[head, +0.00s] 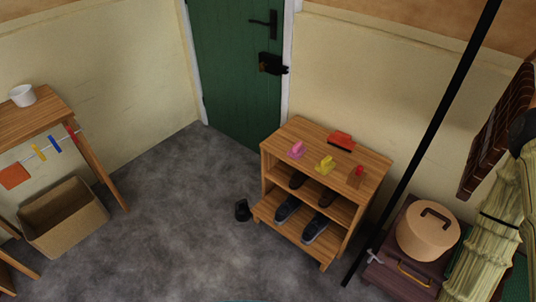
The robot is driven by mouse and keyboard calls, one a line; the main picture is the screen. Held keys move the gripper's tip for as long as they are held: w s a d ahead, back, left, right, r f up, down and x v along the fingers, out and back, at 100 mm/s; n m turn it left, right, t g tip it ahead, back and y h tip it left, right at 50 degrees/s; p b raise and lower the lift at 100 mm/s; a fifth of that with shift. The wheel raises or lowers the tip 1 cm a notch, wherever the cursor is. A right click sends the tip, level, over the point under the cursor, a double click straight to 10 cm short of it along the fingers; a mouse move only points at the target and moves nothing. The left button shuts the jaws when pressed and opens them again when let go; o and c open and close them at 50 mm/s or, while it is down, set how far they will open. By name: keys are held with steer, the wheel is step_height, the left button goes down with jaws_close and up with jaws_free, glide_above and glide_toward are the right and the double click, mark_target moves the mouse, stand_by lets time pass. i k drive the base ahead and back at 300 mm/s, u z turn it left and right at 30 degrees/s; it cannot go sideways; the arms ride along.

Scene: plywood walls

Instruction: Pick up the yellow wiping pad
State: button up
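The yellow wiping pad (324,165) lies on the top board of a wooden shoe rack (372,165), near its front middle. It has a raised part on top and stands apart from the things around it. A pink pad-like thing (296,149) is to its left. An orange-red tool with a dark edge (341,140) is behind it, and a small red thing (359,171) is to its right. My gripper is not in the head view.
Shoes (314,228) fill the rack's lower shelves. A small black thing (242,210) lies on the floor left of the rack. A black pole (428,142) slants past the rack's right side. A purple case (393,276) stands right. Grey floor (180,225) is clear at left.

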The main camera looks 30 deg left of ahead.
mark_target(325, 166)
steer(key=u, duration=0.75)
steer(key=i, duration=0.4)
